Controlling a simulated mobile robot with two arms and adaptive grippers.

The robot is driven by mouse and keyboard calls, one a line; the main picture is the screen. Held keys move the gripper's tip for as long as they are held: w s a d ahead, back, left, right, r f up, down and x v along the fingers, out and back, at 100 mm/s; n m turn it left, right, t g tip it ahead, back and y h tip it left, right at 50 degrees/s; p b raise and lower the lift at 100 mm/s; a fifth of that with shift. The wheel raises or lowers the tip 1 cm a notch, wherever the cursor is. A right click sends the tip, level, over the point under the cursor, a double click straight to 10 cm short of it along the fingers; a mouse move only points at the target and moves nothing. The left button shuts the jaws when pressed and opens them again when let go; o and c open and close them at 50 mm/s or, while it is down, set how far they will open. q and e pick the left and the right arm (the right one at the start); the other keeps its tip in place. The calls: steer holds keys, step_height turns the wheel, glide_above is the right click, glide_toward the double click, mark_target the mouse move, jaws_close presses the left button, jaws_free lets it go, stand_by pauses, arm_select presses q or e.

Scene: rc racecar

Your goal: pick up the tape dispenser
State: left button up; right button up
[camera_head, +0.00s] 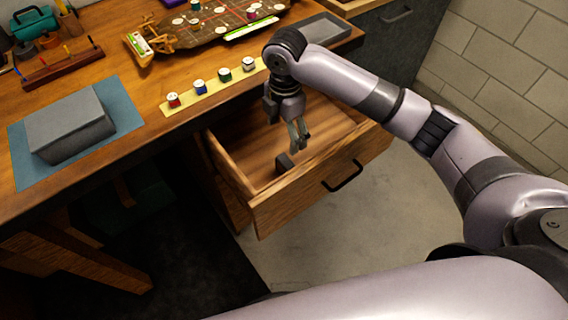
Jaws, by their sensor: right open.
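A small dark object (284,163) lies on the floor of the open wooden drawer (298,203), near its front; it may be the tape dispenser, but it is too small to tell. My right gripper (299,143) points down into the drawer, above and slightly right of the dark object. Its fingers are open and nothing shows between them. My left gripper is out of view.
The wooden desk (150,75) holds a grey box (70,125) on a blue mat (122,105), a yellow strip (188,101) with several small colored pieces, and a ship-shaped board (205,27). A grey tray (318,28) sits near the desk's right edge. A block wall stands right.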

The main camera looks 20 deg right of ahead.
glide_above(286, 161)
steer(key=f, duration=0.6)
steer(key=shift+s+a, duration=0.15)
steer(key=shift+a, duration=0.05)
step_height(286, 161, down, 3)
steer(key=shift+f, duration=0.65)
step_height(286, 161, down, 4)
steer(key=shift+d+r, duration=0.15)
steer(key=shift+r, duration=0.05)
steer(key=shift+f, duration=0.45)
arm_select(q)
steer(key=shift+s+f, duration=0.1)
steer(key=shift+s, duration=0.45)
arm_select(e)
steer(key=shift+c, duration=0.6)
steer(key=c, duration=1.1)
